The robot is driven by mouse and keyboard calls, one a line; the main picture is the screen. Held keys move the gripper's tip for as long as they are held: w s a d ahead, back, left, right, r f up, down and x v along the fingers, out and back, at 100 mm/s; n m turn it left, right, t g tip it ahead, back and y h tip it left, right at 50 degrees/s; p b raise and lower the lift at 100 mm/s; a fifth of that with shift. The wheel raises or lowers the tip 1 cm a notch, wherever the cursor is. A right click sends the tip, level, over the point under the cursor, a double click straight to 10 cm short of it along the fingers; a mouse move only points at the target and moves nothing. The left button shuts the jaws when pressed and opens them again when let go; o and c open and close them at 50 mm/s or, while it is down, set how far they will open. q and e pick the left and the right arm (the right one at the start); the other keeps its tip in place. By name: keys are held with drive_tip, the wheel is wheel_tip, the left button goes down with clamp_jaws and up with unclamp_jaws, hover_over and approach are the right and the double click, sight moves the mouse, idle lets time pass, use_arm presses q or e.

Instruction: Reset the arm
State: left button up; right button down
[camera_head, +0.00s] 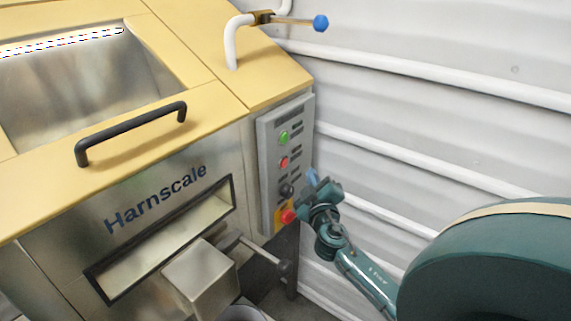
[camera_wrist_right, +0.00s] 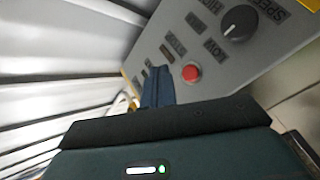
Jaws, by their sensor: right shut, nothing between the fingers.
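My right arm comes in from the lower right in the head view. Its gripper (camera_head: 313,180) is shut and empty, close to the right edge of the grey control panel (camera_head: 264,150). In the right wrist view the shut fingers (camera_wrist_right: 157,88) lie in front of the panel, beside a red button (camera_wrist_right: 190,73) and below a black knob (camera_wrist_right: 239,23). I cannot tell whether the fingers touch the panel. My left gripper is not in view.
The hopper machine (camera_head: 205,115) with yellow top and black handle (camera_head: 130,133) fills the left. The panel has a green button (camera_head: 284,137) and a red emergency button (camera_head: 289,216). A white pipe with a blue-tipped valve lever (camera_head: 320,23) stands above. A ribbed white wall (camera_head: 430,110) is behind.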

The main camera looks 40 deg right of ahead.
idle(0.8)
drive_tip(key=s+a+f+m+g+y, duration=0.35)
drive_tip(key=s+a+f+g, duration=0.45)
drive_tip(key=s, duration=0.4)
drive_tip(key=s+a+f+n+g+y, duration=0.1)
drive_tip(key=s+a+f+g+y, duration=0.15)
drive_tip(key=s+a, duration=0.5)
drive_tip(key=s+a+f+n+g+y, duration=0.1)
drive_tip(key=s+a+g+y, duration=0.1)
drive_tip(key=s+a+y, duration=0.4)
use_arm(q)
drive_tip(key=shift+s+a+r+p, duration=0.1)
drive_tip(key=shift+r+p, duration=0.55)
drive_tip(key=shift+p, duration=0.25)
use_arm(e)
drive_tip(key=w+a+f+t, duration=0.5)
drive_tip(key=a+t, duration=0.2)
drive_tip(key=a, duration=0.1)
drive_tip(key=shift+w+n+y, duration=0.2)
drive_tip(key=shift+n+y, duration=0.15)
drive_tip(key=shift+y, duration=0.05)
